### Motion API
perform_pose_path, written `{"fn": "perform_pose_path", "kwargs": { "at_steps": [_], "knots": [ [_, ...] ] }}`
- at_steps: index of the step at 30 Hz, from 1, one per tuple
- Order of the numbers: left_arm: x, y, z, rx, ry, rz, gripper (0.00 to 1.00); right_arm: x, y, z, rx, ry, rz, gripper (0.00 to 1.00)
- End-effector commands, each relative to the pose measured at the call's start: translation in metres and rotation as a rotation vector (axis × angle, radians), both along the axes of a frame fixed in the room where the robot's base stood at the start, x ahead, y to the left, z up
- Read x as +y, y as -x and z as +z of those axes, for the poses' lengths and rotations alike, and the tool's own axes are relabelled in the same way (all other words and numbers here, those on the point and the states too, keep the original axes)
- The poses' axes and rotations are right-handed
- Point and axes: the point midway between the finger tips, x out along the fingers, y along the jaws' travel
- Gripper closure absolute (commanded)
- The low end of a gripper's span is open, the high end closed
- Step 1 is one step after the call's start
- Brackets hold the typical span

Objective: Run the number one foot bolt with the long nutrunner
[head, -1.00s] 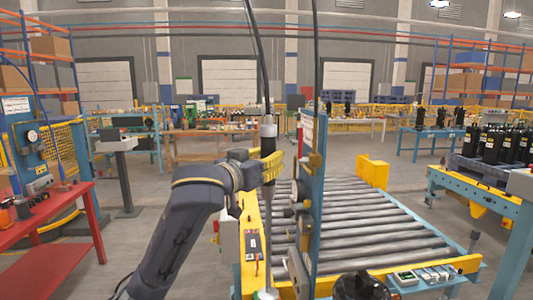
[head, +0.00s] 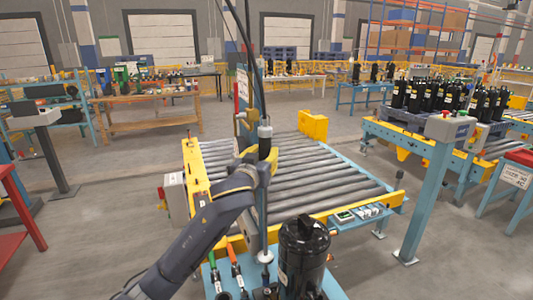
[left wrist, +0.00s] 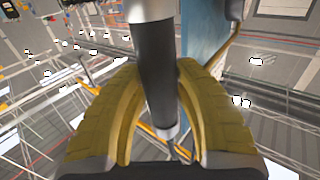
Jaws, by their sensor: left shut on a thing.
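My left gripper (head: 266,163) is shut around the dark grip of the long nutrunner (head: 265,132), which hangs upright. In the left wrist view the yellow fingers (left wrist: 158,110) sit on both sides of the nutrunner's black grip (left wrist: 156,65). The nutrunner's silver lower end (head: 265,256) is beside a black compressor (head: 304,258), at its left in the picture. The compressor stands upright at the near end of the conveyor. I cannot make out the number one foot bolt or whether the socket touches anything. My right gripper is out of view.
A roller conveyor (head: 320,180) with yellow rails lies behind the compressor. A blue post (head: 257,95) rises close behind the nutrunner. Orange- and green-handled tools (head: 233,264) lie left of the compressor. A control post (head: 432,185) and more compressors (head: 440,97) stand at the right.

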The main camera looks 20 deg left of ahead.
Motion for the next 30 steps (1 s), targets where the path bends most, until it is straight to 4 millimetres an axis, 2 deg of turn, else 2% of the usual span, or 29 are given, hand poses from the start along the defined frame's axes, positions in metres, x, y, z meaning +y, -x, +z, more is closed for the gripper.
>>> {"fn": "perform_pose_path", "kwargs": {
  "at_steps": [6, 17, 23, 30],
  "knots": [
    [0.004, -0.004, 0.013, -0.004, 0.000, 0.015, 1.00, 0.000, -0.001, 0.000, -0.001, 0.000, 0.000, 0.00],
    [0.002, -0.003, 0.014, -0.003, 0.000, 0.008, 1.00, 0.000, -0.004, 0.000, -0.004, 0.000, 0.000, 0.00],
    [0.001, -0.003, 0.013, -0.004, 0.001, 0.003, 1.00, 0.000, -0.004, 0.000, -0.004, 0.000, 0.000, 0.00],
    [0.002, -0.003, -0.002, -0.003, -0.001, 0.004, 1.00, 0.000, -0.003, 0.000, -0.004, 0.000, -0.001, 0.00]
  ]
}}
